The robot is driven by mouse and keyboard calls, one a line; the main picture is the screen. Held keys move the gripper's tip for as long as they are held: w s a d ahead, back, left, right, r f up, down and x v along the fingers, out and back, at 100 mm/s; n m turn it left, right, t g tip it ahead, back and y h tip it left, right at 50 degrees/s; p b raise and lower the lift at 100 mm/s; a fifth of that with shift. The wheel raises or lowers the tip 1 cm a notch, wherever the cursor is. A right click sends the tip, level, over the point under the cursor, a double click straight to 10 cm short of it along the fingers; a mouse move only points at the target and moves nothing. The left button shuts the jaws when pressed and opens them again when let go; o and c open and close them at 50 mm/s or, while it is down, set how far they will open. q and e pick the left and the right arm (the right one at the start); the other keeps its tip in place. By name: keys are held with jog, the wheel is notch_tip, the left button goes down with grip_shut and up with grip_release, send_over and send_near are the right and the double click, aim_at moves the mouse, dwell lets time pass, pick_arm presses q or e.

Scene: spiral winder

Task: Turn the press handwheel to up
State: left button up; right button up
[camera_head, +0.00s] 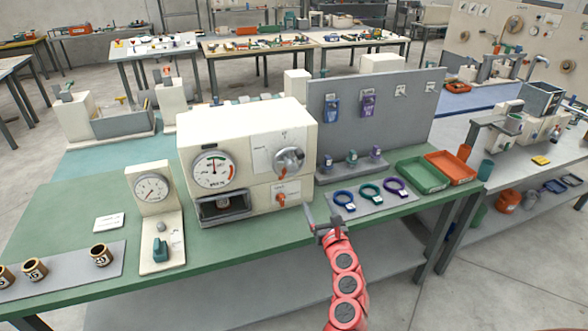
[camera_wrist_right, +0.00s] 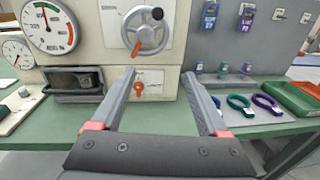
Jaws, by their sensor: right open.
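The press handwheel (camera_head: 289,161) is a grey metal wheel on the front of a cream press box (camera_head: 247,124), right of a big round gauge (camera_head: 214,170). In the right wrist view the handwheel (camera_wrist_right: 146,30) shows spokes and a dark knob at its upper right. Below it is a small orange lever (camera_head: 280,198). My right gripper (camera_head: 323,215) is at the table's front edge, below and in front of the handwheel, apart from it. In the right wrist view its two fingers (camera_wrist_right: 157,100) are spread with nothing between them. My left gripper does not show.
A grey mat (camera_head: 330,205) with blue, green and purple rings lies right of the press. Green (camera_head: 422,175) and orange (camera_head: 452,166) trays stand beyond it. A grey panel (camera_head: 385,112) rises behind. A small gauge stand (camera_head: 153,205) is on the left.

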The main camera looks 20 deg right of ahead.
notch_tip(320, 180, up, 2)
jog(key=a+y, duration=0.2)
jog(key=p, duration=0.1)
send_near(293, 167)
jog(key=w, duration=0.1)
jog(key=shift+m, duration=0.4)
jog(key=w+b, duration=0.1)
jog(key=w, duration=0.1)
jog(key=w+b, duration=0.1)
jog(key=w, duration=0.1)
jog(key=w+b, duration=0.1)
jog(key=w, duration=0.1)
jog(key=shift+w+a+f, duration=0.3)
jog(key=shift+w, duration=0.1)
jog(key=shift+w+r+b, duration=0.25)
jog(key=shift+w+b, duration=0.45)
jog(key=shift+w, duration=0.1)
grip_shut()
